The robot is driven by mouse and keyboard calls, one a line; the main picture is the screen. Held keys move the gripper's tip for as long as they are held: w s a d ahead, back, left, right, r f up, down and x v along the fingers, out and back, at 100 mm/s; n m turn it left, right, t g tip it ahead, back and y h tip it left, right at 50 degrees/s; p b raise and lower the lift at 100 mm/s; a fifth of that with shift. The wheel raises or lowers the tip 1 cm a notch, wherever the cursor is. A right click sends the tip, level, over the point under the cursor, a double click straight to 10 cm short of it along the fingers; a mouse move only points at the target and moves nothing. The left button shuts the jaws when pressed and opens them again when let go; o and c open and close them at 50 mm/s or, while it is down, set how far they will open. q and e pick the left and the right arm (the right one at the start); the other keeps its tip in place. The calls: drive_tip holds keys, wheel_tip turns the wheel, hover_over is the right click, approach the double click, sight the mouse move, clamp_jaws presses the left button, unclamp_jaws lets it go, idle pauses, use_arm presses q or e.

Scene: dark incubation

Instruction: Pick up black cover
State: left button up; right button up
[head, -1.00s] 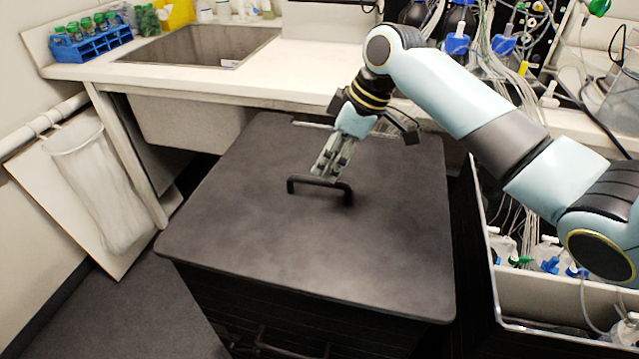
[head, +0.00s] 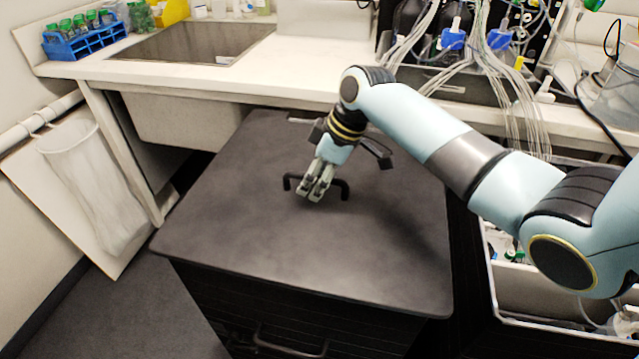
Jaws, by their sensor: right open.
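The black cover (head: 320,247) is a flat, dark, rounded-corner panel lying on top of a black cabinet. A black bar handle (head: 341,184) stands near its middle. My right gripper (head: 309,194) is open at the handle, its fingertips low and in front of the bar's middle, hiding part of it. I cannot tell whether the fingers touch the handle. My left gripper is not in view.
A white counter with a sink (head: 192,42) runs behind the cover, with a blue tube rack (head: 85,38) at its left. Tubing and bottles crowd the right side, near an open-topped box (head: 548,318).

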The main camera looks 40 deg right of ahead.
drive_tip(key=shift+f, duration=0.25)
idle(0.3)
clamp_jaws()
drive_tip(key=shift+w+r, duration=0.1)
idle(0.4)
